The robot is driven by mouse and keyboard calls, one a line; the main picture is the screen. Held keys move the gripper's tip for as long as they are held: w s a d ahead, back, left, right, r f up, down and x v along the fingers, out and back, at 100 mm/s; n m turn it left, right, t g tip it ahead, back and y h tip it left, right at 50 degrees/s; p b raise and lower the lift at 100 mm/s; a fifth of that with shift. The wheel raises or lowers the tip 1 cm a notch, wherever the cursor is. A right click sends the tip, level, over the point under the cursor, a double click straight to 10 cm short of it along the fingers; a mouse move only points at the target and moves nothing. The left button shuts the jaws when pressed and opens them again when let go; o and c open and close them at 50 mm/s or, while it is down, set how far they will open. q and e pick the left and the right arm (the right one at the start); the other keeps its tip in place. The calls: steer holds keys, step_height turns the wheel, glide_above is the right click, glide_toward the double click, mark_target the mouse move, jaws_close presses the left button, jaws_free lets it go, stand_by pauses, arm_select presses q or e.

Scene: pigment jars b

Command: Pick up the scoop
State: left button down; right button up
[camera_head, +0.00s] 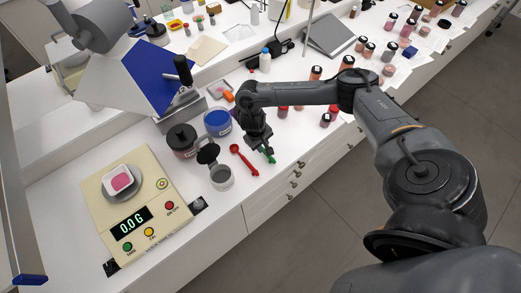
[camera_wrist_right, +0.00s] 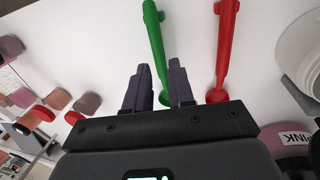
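A green scoop (camera_head: 270,157) lies on the white counter near its front edge, mostly hidden under my right gripper (camera_head: 262,148) in the head view. In the right wrist view the green scoop (camera_wrist_right: 155,40) runs between the two fingers of my right gripper (camera_wrist_right: 159,68). The fingers are apart, with a gap on each side of the handle. A red scoop (camera_head: 243,160) lies just left of it; it also shows in the right wrist view (camera_wrist_right: 225,45), outside the fingers. My left gripper is not in view.
An open clear jar (camera_head: 221,177) stands left of the red scoop. A dark-lidded jar (camera_head: 183,141) and a blue jar (camera_head: 217,123) stand behind. A scale (camera_head: 136,204) reading 0.0 is at the left. Small jars (camera_head: 326,120) stand to the right.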

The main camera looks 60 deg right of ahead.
steer(key=shift+s+d+f, duration=0.1)
steer(key=shift+d+f, duration=0.1)
steer(key=shift+f, duration=0.65)
steer(key=shift+w+d+f, duration=0.1)
steer(key=shift+d+f, duration=0.05)
steer(key=shift+f, duration=0.75)
steer(key=shift+s+d+f, duration=0.1)
steer(key=shift+d+f, duration=0.1)
steer(key=shift+f, duration=0.65)
jaws_close()
